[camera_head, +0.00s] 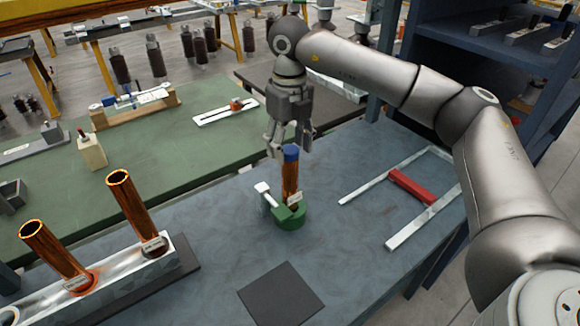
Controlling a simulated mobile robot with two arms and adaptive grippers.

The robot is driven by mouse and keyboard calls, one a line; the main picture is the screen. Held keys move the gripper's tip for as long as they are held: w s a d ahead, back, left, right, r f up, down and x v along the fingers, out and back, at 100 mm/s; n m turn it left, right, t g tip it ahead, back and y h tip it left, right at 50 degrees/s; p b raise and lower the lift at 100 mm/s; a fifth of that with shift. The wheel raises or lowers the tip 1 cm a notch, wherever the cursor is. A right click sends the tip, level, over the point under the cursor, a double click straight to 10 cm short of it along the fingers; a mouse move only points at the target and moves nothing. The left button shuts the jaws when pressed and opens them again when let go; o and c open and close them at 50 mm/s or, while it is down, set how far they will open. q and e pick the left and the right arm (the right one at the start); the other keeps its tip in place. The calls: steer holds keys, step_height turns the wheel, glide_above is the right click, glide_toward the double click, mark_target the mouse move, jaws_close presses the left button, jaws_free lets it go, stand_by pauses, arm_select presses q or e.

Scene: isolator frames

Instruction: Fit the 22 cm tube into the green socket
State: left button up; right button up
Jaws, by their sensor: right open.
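A copper-coloured tube (290,178) with a blue top end stands upright at the green socket (291,220), its lower end apparently inside it. A small white label sits low on the tube; I cannot read it. A white-headed clamp or lever (264,189) sticks out at the socket's left side. My right gripper (289,148) points down at the tube's blue top, fingers spread on either side of it. It is open, and I cannot tell whether a finger touches the tube. My left gripper is not in view.
Two copper tubes (136,209) (56,252) stand leaning in a metal rack (118,275) at the left. A dark square mat (280,294) lies in front of the socket. A metal frame with a red bar (411,188) lies at the right. Blue-grey bench is free between them.

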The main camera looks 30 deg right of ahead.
step_height(320, 180, up, 5)
steer(key=shift+f+b, duration=0.1)
steer(key=shift+b, duration=0.25)
stand_by(0.4)
